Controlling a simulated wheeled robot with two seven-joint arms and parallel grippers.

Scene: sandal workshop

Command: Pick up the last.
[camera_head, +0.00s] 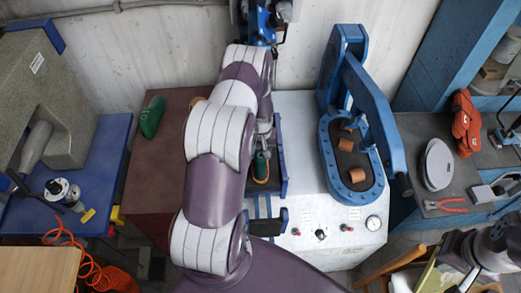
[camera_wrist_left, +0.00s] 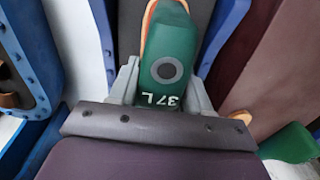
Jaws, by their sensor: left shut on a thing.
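A green last (camera_wrist_left: 168,45) marked "37 L", with an orange-tan edge around it, sits between the fingers of my left gripper (camera_wrist_left: 162,88). The fingers touch both its sides. In the head view this last (camera_head: 260,163) shows at the blue-framed press left of the white cabinet's middle, partly hidden by my left arm. I cannot tell whether it rests on the press. A second green last (camera_head: 151,116) lies on the dark red table; it also shows at the right of the left wrist view (camera_wrist_left: 288,143). My right arm shows at the lower right, its fingertips unclear.
A grey machine (camera_head: 60,100) stands on a blue table at left. The right bench holds a grey disc (camera_head: 437,165) and red pliers (camera_head: 445,206).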

